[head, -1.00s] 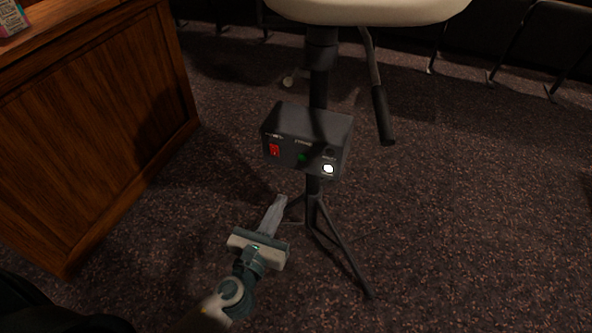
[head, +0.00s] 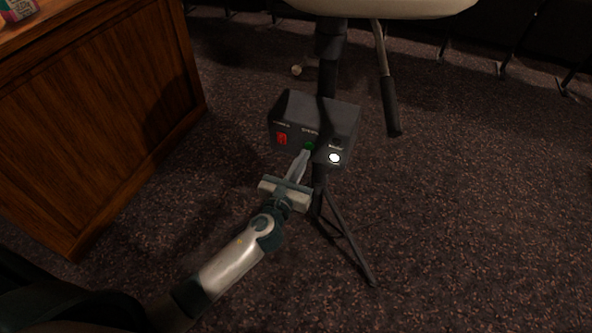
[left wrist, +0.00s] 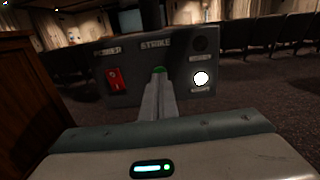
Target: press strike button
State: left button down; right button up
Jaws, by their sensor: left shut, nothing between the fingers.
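A dark control box (head: 343,120) is fixed on a black tripod stand. Its front carries a red power switch (head: 282,139), a green button (head: 309,145) under the strike label, and a lit white round light (head: 334,158). My left gripper (head: 305,155) is shut and empty, its fingertips right at the green button. In the left wrist view the fingertips (left wrist: 159,74) cover the lower part of the green button (left wrist: 159,69). I cannot tell whether they touch it. The red switch (left wrist: 114,78) and white light (left wrist: 201,79) also show there. My right gripper is not in view.
A wooden desk (head: 100,120) stands at the left. A pale round-edged top (head: 385,8) sits above the box on the stand, and a black handle (head: 390,105) hangs at its right. The stand's legs (head: 350,245) spread below. Carpet at the right is clear.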

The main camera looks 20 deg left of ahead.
pick_arm(q)
jog(key=shift+w, duration=0.9)
